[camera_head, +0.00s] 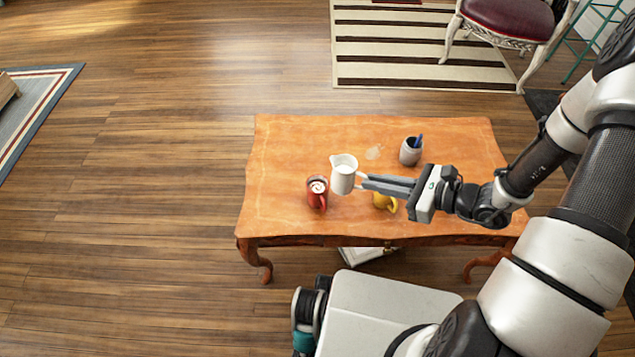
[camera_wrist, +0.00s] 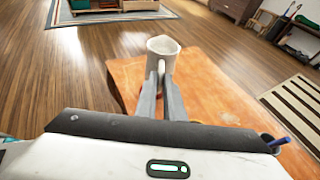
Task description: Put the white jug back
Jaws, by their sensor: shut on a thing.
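The white jug (camera_head: 342,178) is above the orange-brown wooden table (camera_head: 280,150) in the head view, upright or nearly so. My gripper (camera_head: 364,182) reaches in from the right and is shut on the jug's handle. In the wrist view the jug (camera_wrist: 163,47) is at the ends of the two grey fingers (camera_wrist: 161,78), with its handle between them. Whether the jug's base touches the table is hard to tell.
A red mug (camera_head: 317,196) with a white-topped drink stands just left of the jug. A yellow mug (camera_head: 391,203) is partly hidden under my gripper. A grey pot (camera_head: 410,153) with a blue item stands behind. A pale stain (camera_head: 373,152) marks the tabletop. The table's left part is clear.

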